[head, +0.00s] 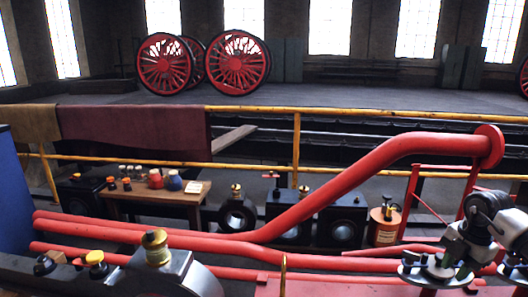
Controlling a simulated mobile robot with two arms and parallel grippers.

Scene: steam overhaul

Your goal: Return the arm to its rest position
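My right arm (485,215) comes in at the right edge, grey and dark. Its gripper (437,270) hangs low at the lower right, in front of the red pipes. The fingers are small and dark there, and I cannot tell whether they are open or shut. I see nothing clearly held in it. My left gripper is not in view.
A thick red pipe (345,182) bends up to a flange at right, close to my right arm. A yellow railing (297,150) crosses behind it. A wooden bench (155,195) with small pots, a red canister (384,226) and a brass-topped fitting (155,247) stand nearby.

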